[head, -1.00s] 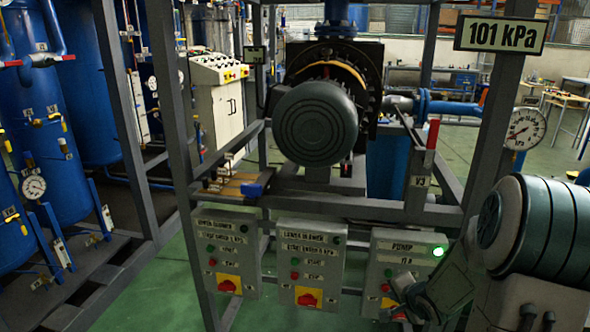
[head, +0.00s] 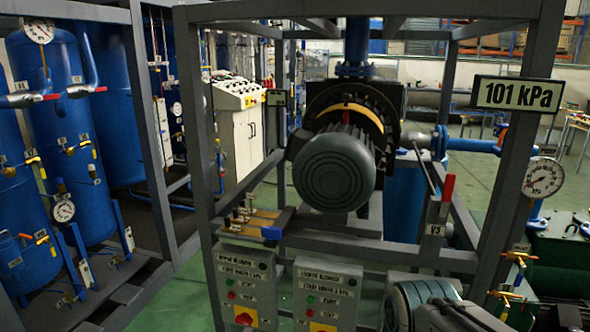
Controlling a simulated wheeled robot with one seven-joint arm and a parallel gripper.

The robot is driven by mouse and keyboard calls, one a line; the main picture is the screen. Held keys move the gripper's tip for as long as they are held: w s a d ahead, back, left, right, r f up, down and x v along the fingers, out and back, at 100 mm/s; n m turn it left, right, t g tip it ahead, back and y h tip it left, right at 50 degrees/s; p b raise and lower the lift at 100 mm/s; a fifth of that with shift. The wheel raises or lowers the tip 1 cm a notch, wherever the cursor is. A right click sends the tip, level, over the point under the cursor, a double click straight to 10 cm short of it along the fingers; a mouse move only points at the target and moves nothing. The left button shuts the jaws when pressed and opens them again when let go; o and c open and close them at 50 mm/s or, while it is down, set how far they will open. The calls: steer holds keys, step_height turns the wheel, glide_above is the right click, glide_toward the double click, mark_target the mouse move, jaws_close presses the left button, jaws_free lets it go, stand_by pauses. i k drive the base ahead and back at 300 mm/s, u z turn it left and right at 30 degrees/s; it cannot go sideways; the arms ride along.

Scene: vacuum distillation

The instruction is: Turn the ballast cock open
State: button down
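Several valves could be the ballast cock, and I cannot tell which one bears that name. A red upright lever (head: 447,188) stands on the pump frame above a tag that seems to read V3. A blue handle (head: 271,233) sits on a wooden board at the frame's left front. The pump motor (head: 334,172) is in the middle.
A sign (head: 518,93) reads 101 kPa. A round gauge (head: 544,177) hangs at the right post. Two grey switch boxes (head: 246,283) (head: 326,293) hang at the frame's front. Grey frame posts (head: 195,160) stand around the pump. Blue tanks (head: 60,130) are at left.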

mark_target(519, 277)
steer(key=z, duration=0.9)
steer(key=k, duration=0.6)
steer(key=z, duration=0.75)
steer(key=i, duration=1.35)
steer(key=u, duration=0.6)
